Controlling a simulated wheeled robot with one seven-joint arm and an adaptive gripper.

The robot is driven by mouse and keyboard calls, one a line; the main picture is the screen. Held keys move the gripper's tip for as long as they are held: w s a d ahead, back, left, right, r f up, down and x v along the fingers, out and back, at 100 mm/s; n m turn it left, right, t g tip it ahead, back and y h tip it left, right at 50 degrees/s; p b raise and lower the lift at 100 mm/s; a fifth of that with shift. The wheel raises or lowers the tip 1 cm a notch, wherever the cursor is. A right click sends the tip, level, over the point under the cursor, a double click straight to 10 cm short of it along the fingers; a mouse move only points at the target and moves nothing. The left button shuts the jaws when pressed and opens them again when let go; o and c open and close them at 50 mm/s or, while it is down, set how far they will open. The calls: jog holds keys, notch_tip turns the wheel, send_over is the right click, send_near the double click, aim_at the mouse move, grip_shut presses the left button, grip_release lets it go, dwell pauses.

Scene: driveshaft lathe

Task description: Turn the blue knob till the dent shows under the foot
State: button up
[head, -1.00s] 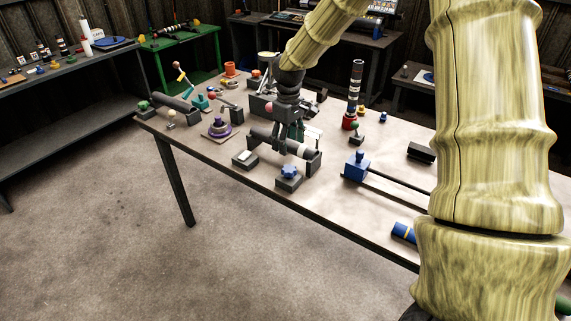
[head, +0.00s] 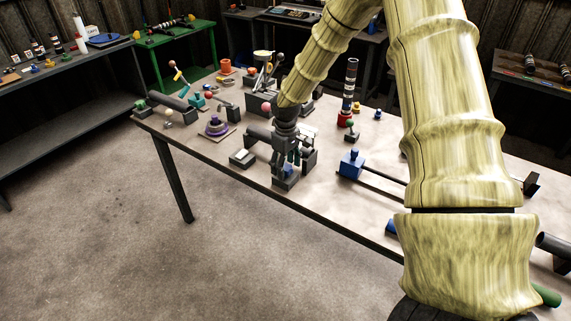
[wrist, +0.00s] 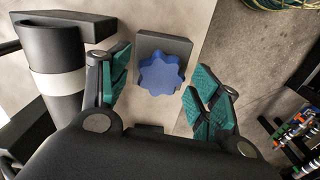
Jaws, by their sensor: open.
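The blue knob (wrist: 162,74) is star-shaped and sits on a dark grey block (wrist: 178,45). In the wrist view it lies between the two teal-padded fingers of my gripper (wrist: 158,90), a little beyond their tips. The gripper is open, with gaps on both sides of the knob. In the head view my gripper (head: 288,165) points down over the block and hides most of the knob. Beside it, a grey shaft with a pale band (wrist: 58,85) lies in its holder. I cannot make out the foot or the dent.
A blue block (head: 351,165) on dark rails stands just right of my gripper. A purple stepped disc (head: 216,127) and a small grey box with a pale top (head: 242,158) are to its left. The table's front edge (head: 300,208) is close, with open floor beyond.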

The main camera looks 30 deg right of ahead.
aim_at(286, 167)
jog(key=shift+c, duration=0.3)
jog(key=c, duration=1)
jog(key=shift+m, duration=1.1)
jog(key=o, duration=1.1)
jog(key=shift+c, duration=0.2)
notch_tip(286, 167, up, 12)
